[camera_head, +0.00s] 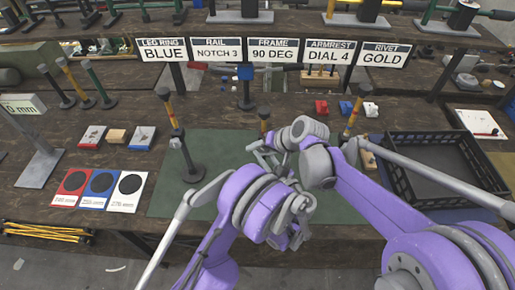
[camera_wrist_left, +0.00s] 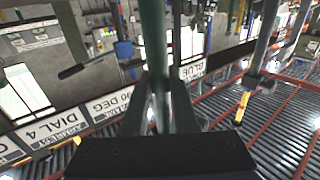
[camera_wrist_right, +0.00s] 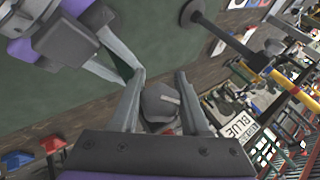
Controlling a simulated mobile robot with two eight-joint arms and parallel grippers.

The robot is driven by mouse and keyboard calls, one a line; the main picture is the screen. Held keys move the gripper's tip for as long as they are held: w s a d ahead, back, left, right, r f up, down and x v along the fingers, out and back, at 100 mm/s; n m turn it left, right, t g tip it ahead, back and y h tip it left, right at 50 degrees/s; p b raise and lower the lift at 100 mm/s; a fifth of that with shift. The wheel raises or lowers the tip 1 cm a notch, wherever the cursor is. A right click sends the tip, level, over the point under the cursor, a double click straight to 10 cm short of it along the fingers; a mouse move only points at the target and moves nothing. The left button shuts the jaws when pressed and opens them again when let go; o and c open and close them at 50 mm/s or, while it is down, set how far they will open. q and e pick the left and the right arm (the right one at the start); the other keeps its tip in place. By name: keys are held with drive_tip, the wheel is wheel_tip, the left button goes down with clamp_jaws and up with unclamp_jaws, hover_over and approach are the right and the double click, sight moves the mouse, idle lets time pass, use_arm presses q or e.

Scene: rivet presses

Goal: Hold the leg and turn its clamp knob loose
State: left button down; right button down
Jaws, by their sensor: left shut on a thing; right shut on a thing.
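My left gripper (camera_wrist_left: 158,88) is shut on a dark green leg (camera_wrist_left: 152,45), which runs up between its fingers in the left wrist view. My right gripper (camera_wrist_right: 161,85) is shut on a grey rounded knob (camera_wrist_right: 160,102), seen between its fingers in the right wrist view. My left gripper shows at the upper left there (camera_wrist_right: 115,60), with a short piece of green leg at its fingertips. In the head view both grippers are close together above the green mat (camera_head: 225,150). My arms hide most of the leg and the knob there.
A stand with a yellow and black pole (camera_head: 182,150) is upright on the mat, left of my grippers. A black crate (camera_head: 440,138) lies at the right. Labelled signs (camera_head: 272,52) stand along the back.

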drive_tip(key=shift+d+f+h, duration=0.1)
drive_tip(key=shift+h, duration=0.4)
drive_tip(key=shift+c, duration=1.9)
unclamp_jaws()
drive_tip(key=v, duration=1.2)
